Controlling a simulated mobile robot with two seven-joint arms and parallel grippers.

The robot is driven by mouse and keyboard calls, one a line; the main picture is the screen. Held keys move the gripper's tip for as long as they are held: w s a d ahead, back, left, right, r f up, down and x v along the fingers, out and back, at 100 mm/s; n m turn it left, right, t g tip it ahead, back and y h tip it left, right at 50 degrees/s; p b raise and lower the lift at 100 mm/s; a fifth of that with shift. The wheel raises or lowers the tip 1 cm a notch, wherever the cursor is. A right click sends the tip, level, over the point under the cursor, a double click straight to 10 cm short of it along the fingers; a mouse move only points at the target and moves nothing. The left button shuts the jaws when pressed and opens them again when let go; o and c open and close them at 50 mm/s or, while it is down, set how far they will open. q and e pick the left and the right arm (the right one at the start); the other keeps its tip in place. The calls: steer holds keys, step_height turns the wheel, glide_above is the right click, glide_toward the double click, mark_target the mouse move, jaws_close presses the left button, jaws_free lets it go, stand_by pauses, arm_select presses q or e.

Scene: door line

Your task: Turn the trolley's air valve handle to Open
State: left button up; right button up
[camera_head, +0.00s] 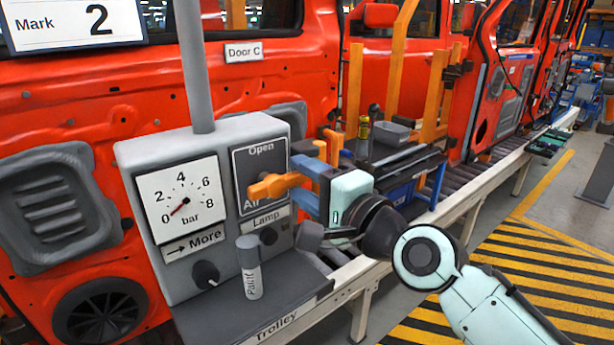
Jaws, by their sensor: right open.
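The orange air valve handle (268,188) sits on a dark plate (249,157) on the front of the grey trolley box (134,163). It lies roughly level, its free end to the right. The word "Open" is at the plate's top; the "Air" lettering below is partly hidden. My right gripper (297,182) comes from the right with its blue fingers open, one above and one below the handle's right end. I cannot tell whether they touch it. The pressure gauge (180,200) needle is near 0 bar. My left gripper is not in view.
Below are a "More" knob (205,274), a lamp knob (268,236) and a "Paint" marker (250,268) standing on the trolley's shelf. A grey post (194,70) rises from the box. Striped floor at right is open.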

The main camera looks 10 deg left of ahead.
mark_target(260, 151)
jaws_close()
steer(key=n, duration=0.1)
steer(key=r+n, duration=0.1)
steer(key=n, duration=0.2)
steer(key=shift+s+a+r+p, duration=0.1)
steer(key=shift+s+r+p, duration=0.05)
steer(key=shift+r+p, duration=0.2)
steer(key=n, duration=0.1)
steer(key=r+n, duration=0.1)
steer(key=n, duration=0.3)
steer(key=shift+s+a+r, duration=0.2)
steer(key=shift+s+a, duration=0.05)
steer(key=shift+s, duration=0.15)
steer(key=n, duration=0.3)
steer(key=s+a+r+n, duration=0.1)
steer(key=shift+s+a+r+n, duration=0.1)
steer(key=shift+s+a+n, duration=0.1)
steer(key=shift+n, duration=0.6)
steer(key=shift+s+a+f+n, duration=0.1)
steer(key=shift+s+n, duration=0.15)
steer(key=shift+n, duration=0.55)
steer(key=shift+s+a+r+n, duration=0.1)
steer(key=shift+s+n, duration=0.1)
steer(key=shift+n, duration=0.6)
